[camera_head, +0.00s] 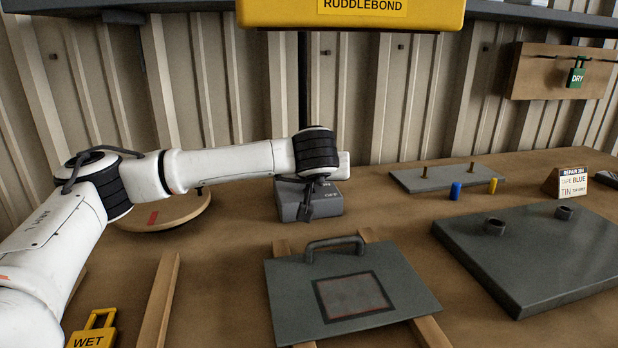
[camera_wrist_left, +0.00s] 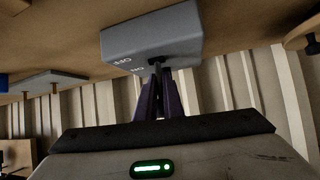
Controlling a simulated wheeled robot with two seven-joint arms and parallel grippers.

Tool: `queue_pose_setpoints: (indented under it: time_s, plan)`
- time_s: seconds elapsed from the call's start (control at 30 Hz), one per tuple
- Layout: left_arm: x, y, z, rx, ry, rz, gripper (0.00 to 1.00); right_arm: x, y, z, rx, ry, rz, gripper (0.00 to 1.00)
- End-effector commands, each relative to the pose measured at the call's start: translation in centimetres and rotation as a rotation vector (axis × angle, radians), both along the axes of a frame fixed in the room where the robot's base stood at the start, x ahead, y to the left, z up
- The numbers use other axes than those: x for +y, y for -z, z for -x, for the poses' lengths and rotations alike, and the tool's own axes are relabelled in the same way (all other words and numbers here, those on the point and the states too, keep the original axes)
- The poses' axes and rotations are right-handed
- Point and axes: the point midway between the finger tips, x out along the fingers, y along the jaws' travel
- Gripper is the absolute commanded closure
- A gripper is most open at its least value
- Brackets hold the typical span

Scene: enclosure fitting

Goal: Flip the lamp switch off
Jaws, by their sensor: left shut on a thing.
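The lamp switch is a grey box (camera_head: 326,201) on the bench, under the yellow lamp housing (camera_head: 350,12) marked RUDDLEBOND. In the left wrist view the switch box (camera_wrist_left: 150,36) appears inverted, with OFF and ON lettering on its face. My left gripper (camera_head: 307,205) reaches in from the left, right at the front of the box. Its dark fingers (camera_wrist_left: 157,80) are closed together on the small switch lever (camera_wrist_left: 157,67), which they mostly hide. I cannot tell exactly which way the lever points. My right gripper is not in view.
A grey panel with a handle (camera_head: 286,292) lies on wooden rails in front of the switch. A thick grey plate (camera_head: 545,255) with studs is at the right. A round wooden board (camera_head: 165,215) is behind my left arm. A yellow WET tag (camera_head: 92,332) lies front left.

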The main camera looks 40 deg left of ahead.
Motion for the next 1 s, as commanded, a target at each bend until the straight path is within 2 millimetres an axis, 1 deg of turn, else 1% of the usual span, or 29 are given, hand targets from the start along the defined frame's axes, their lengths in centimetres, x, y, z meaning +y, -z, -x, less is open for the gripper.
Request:
queue_pose_setpoints:
  time_s: [0.03,0.13,0.17,0.2,0.27,0.3,0.53,0.67,0.77,1.0]
  plan:
    - [0.2,-1.0,-0.3,-0.025,-0.002,-0.006,1.00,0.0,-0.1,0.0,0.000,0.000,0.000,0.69]
    - [0.2,-1.0,-0.3,-0.024,-0.002,-0.007,1.00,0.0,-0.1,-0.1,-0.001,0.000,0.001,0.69]
    - [0.2,-1.0,-0.3,-0.024,-0.002,-0.007,0.87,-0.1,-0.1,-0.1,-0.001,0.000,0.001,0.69]
    - [0.2,-1.1,-0.3,-0.024,-0.002,-0.007,0.81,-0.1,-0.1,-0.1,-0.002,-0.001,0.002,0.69]
    - [0.2,-1.0,-0.3,-0.023,-0.001,-0.007,0.71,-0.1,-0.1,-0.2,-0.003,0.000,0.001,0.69]
    - [0.2,-0.9,-0.3,-0.021,-0.001,-0.007,0.69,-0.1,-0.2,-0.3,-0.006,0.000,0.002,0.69]
    - [0.1,-0.6,-0.2,-0.013,-0.001,-0.007,0.69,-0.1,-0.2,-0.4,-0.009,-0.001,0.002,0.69]
    - [-0.3,-0.9,0.3,-0.012,0.000,-0.006,0.69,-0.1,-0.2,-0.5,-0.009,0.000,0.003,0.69]
    - [-1.1,-1.7,1.2,-0.013,0.003,-0.006,0.69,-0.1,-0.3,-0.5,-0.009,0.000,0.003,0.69]
    - [-3.8,-4.4,4.2,-0.017,0.002,-0.006,0.69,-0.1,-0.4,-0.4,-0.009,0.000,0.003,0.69]
